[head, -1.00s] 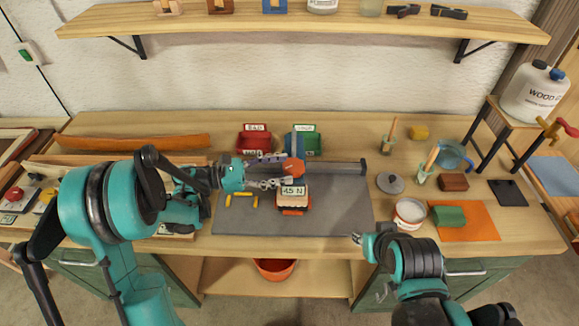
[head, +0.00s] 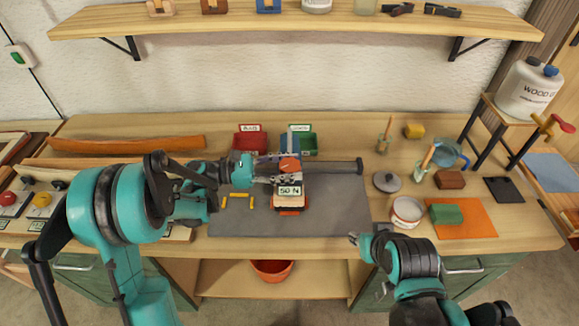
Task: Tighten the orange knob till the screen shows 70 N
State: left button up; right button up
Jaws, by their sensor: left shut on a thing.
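The orange knob (head: 289,164) sits above the small screen on the bench, and its lower part is partly hidden by my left gripper. The screen (head: 290,190) reads 50 N and stands on a device with an orange base on the grey mat (head: 235,213). My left gripper (head: 280,168) reaches in from the left and is shut on the orange knob. My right gripper (head: 357,240) is at the front edge of the bench, away from the device; its fingers are too small to tell open from shut.
A red bin (head: 250,142) and a green bin (head: 303,143) stand behind the device. A dark bar runs right of the knob. Yellow pieces (head: 237,196) lie left of the screen. A white tub (head: 407,212) and a green block (head: 446,214) are at the right.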

pick_arm(q)
jog(key=m+g, duration=0.2)
jog(key=g, duration=0.1)
jog(key=shift+g, duration=0.4)
jog(key=o, duration=0.9)
jog(key=w+a, duration=0.1)
jog(key=a, duration=1.1)
